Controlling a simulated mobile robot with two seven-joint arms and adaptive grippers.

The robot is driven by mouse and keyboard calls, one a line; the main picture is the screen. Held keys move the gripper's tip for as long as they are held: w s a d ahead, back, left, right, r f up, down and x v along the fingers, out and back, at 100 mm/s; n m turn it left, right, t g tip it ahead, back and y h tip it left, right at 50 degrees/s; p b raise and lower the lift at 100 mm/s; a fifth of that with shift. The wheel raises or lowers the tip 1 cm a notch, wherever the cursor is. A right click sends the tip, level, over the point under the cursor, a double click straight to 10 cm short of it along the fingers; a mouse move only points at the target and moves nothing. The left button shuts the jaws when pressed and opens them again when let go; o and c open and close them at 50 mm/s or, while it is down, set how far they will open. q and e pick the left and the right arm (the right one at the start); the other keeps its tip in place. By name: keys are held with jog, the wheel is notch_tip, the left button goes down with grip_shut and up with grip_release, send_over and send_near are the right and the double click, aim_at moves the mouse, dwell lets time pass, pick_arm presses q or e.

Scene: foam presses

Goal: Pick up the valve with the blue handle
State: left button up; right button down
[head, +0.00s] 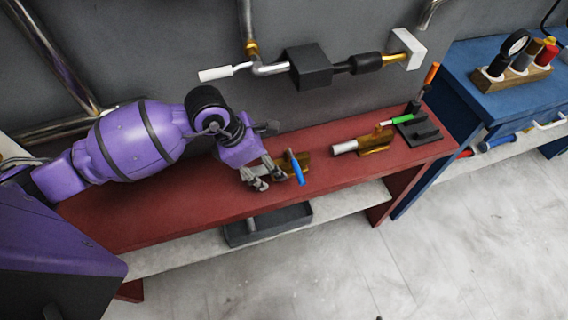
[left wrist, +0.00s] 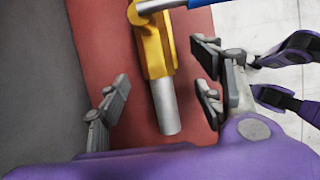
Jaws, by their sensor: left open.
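The valve with the blue handle (head: 296,168) lies on the red bench, with a brass body and a blue lever. In the left wrist view its brass body (left wrist: 153,52) leads down to a grey pipe end (left wrist: 166,107), and part of the blue handle (left wrist: 205,3) shows at the top edge. My left gripper (head: 267,178) is at the valve's left end. Its fingers (left wrist: 162,98) are open, one on each side of the grey pipe end, with gaps visible in the wrist view. My right gripper is in neither view.
A second brass valve with a green handle (head: 402,119) lies further right on the red bench (head: 330,178), by a black holder (head: 420,131) with an orange-handled tool. Wall pipes with a black block (head: 309,65) run above. A dark tray (head: 268,224) sits on the lower shelf.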

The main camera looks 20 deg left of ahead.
aim_at(275, 162)
pick_arm(q)
jog(key=shift+w+d+f+b, duration=0.15)
jog(key=shift+w+d+f, duration=0.15)
jog(key=shift+d, duration=0.25)
jog(key=shift+w+d+f+b, duration=0.15)
jog(key=shift+w+d, duration=0.25)
jog(key=shift+d, duration=0.15)
jog(key=shift+w+f, duration=0.1)
jog(key=shift+f, duration=0.2)
jog(key=shift+r, duration=0.15)
jog(key=shift+c, duration=0.4)
grip_shut()
